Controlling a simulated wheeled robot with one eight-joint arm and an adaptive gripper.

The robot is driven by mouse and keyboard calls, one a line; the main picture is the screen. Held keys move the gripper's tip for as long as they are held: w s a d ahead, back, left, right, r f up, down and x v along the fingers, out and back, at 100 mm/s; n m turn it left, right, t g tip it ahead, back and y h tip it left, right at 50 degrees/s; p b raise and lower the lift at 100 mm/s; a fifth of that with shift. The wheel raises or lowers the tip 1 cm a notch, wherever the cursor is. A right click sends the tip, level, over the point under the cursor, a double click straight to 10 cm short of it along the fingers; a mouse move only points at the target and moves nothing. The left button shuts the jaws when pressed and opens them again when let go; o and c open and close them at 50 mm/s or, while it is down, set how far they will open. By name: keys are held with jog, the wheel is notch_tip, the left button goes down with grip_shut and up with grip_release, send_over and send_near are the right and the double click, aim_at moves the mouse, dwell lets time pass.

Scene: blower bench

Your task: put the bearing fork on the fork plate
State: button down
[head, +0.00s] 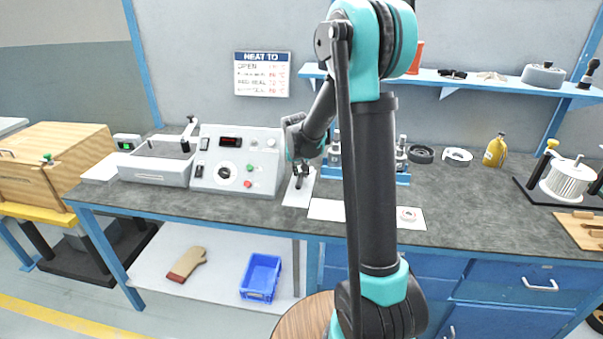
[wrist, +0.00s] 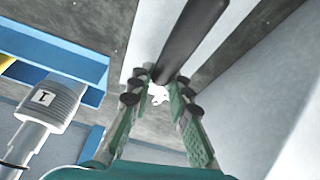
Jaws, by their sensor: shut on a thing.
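In the head view the fork is small and dark below the fingers. The white fork plate (head: 297,198) lies flat under it; it also shows in the wrist view (wrist: 145,42). I cannot tell whether the fork touches the plate.
The grey control box (head: 237,160) stands close on the left. A blue stand (head: 402,178) with metal cylinders is close on the right; a numbered cylinder (wrist: 45,101) shows in the wrist view. A white sheet (head: 328,210) lies nearby.

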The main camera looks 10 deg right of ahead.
jog(key=c, duration=1.4)
grip_release()
jog(key=shift+f, duration=0.1)
jog(key=shift+c, duration=0.2)
jog(key=v, duration=1.2)
jog(key=shift+a, duration=0.1)
